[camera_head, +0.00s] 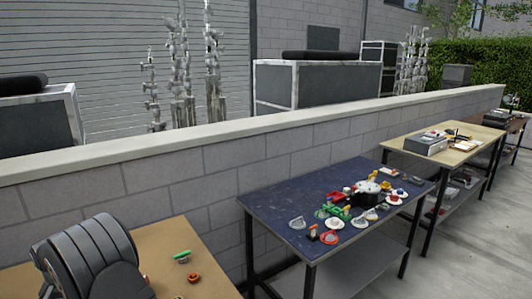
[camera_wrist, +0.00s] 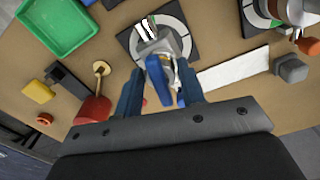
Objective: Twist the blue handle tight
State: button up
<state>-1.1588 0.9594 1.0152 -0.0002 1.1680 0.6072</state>
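In the wrist view, the blue handle (camera_wrist: 157,80) sits on a grey metal fitting (camera_wrist: 176,42). The fitting stands on a round white-and-dark plate (camera_wrist: 172,23) on a dark square base. My gripper (camera_wrist: 160,76) has two blue fingers spread wide, one on each side of the handle. A gap shows between the handle and the right finger; contact on the left is hard to tell. The handle's lower end is near the gripper body. In the head view my dark arm covers the left of the brown table (camera_head: 160,228), and the blue handle does not show.
Around the fitting lie a green tray (camera_wrist: 65,26), a red knob on a brass stem (camera_wrist: 93,108), a black block (camera_wrist: 66,82), a white strip (camera_wrist: 235,69) and a grey block (camera_wrist: 290,68). A second round plate is at upper right. A cluttered blue table (camera_head: 270,207) stands beyond.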

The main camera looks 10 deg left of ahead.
jog(key=shift+r, duration=3.75)
jog(key=shift+f, duration=0.1)
notch_tip(320, 180, down, 7)
jog(key=shift+f, duration=0.15)
jog(key=shift+n, duration=0.3)
